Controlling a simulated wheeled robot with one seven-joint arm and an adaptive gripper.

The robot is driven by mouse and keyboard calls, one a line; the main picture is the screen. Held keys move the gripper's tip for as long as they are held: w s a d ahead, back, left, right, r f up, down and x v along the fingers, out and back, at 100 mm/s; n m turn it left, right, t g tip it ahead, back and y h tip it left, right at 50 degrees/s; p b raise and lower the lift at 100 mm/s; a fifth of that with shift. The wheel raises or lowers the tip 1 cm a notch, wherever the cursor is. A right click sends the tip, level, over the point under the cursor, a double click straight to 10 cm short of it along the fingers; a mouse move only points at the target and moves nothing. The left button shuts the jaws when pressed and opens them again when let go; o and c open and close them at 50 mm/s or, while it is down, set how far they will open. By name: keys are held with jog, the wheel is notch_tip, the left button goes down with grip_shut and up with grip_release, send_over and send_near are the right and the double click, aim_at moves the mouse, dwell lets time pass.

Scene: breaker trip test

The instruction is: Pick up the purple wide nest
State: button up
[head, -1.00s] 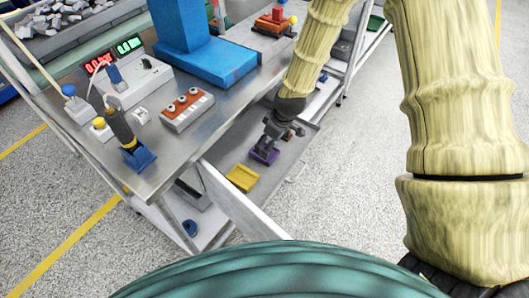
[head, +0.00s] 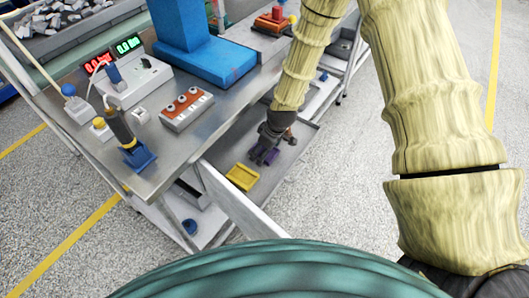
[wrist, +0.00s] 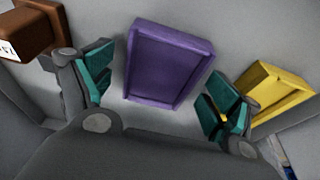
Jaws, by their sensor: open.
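The purple wide nest (wrist: 165,62) is a shallow rectangular tray with a raised rim. In the wrist view it lies on the grey lower shelf, slightly tilted in the picture, between the spread fingers of my gripper (wrist: 158,92). The teal finger pads stand on either side of it, with a gap at each side. In the head view my gripper (head: 266,152) is over the lower shelf and hides most of the purple nest (head: 258,157). Nothing is held.
A yellow nest (wrist: 268,95) lies close to the right finger; it also shows in the head view (head: 242,177). A brown block with a white label (wrist: 32,30) is at the wrist view's upper left. The metal bench top (head: 215,118) overhangs the shelf's left side.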

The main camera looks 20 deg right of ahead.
jog(key=shift+c, duration=0.3)
jog(key=c, duration=1.2)
jog(key=shift+c, duration=0.2)
